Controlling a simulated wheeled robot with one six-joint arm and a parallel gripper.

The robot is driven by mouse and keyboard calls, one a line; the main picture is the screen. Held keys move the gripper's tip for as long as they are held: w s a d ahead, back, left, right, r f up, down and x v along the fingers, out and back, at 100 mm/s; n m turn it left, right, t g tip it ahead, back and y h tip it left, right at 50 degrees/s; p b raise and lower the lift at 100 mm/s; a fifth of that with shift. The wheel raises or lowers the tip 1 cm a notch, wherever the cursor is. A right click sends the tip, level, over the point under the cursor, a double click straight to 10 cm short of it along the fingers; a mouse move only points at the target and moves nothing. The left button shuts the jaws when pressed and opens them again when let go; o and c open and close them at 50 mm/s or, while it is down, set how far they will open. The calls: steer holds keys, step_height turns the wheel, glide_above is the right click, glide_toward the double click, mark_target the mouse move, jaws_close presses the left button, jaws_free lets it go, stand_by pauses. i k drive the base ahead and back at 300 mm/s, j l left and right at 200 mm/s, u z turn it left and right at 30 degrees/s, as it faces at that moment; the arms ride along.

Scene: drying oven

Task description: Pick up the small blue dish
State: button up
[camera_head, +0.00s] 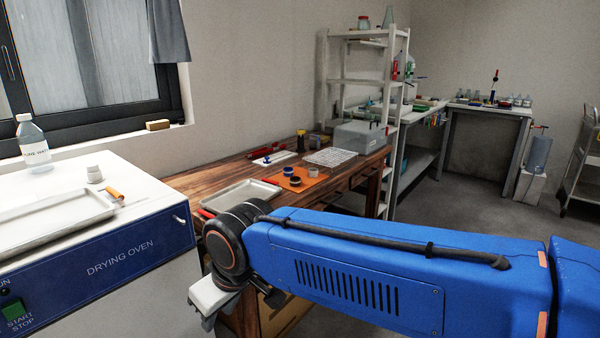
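A small blue dish (288,171) sits on an orange mat (318,179) on the wooden table. A dark dish (295,181) stands close in front of it, and a pale dish (311,173) stands to its right. My gripper (209,318) hangs at the end of my blue arm, low at the table's front and well apart from the blue dish. Its fingers are small and mostly hidden by the wrist, so I cannot tell whether they are open or shut.
The drying oven (130,255) stands at the left with a metal tray (50,222) on top. Another tray (240,196) lies on the table left of the mat.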

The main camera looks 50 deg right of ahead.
mark_target(288, 171)
steer(key=z, duration=1.35)
